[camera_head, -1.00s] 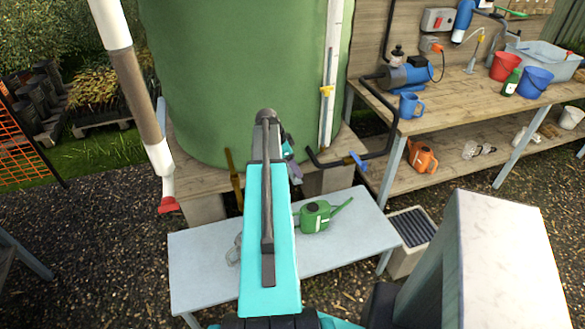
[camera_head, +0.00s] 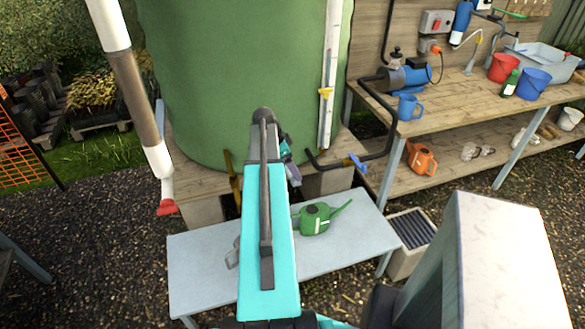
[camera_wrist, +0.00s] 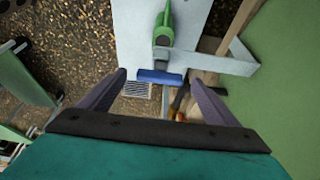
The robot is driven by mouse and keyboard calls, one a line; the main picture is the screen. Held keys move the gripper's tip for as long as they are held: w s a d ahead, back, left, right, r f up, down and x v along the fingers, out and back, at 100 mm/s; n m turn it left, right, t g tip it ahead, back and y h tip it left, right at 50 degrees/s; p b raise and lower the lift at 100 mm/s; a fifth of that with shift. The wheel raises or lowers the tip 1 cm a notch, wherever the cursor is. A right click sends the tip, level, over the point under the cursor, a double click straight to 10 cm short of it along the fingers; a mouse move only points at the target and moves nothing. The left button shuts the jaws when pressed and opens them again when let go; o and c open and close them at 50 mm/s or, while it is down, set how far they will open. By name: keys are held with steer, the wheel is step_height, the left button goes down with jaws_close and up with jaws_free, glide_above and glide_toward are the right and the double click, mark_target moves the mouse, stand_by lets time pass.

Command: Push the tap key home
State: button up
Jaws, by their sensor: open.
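My gripper (camera_wrist: 158,92) is open in the wrist view, with a dark finger at each side. A blue crossbar (camera_wrist: 160,76), which looks like a key or tap handle, shows between the fingers with a gap on both sides. I cannot tell its distance from the jaws or whether it is the tap key. In the head view my gripper (camera_head: 288,160) is partly hidden behind my teal arm, in front of the green tank (camera_head: 220,70). A blue lever (camera_head: 357,162) sits on the dark pipe to its right.
A pale bench (camera_head: 335,255) stands below my arm, carrying a green watering can (camera_head: 314,218). A wooden workbench (camera_head: 450,105) with a blue pump (camera_head: 405,76) and buckets stands at the right. A white downpipe (camera_head: 125,70) hangs at the left. A grated box (camera_head: 412,230) stands beside the pale bench.

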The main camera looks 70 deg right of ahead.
steer(key=b+v, duration=0.2)
steer(key=v, duration=1)
steer(key=shift+r+b, duration=0.25)
steer(key=shift+b, duration=0.1)
stand_by(0.8)
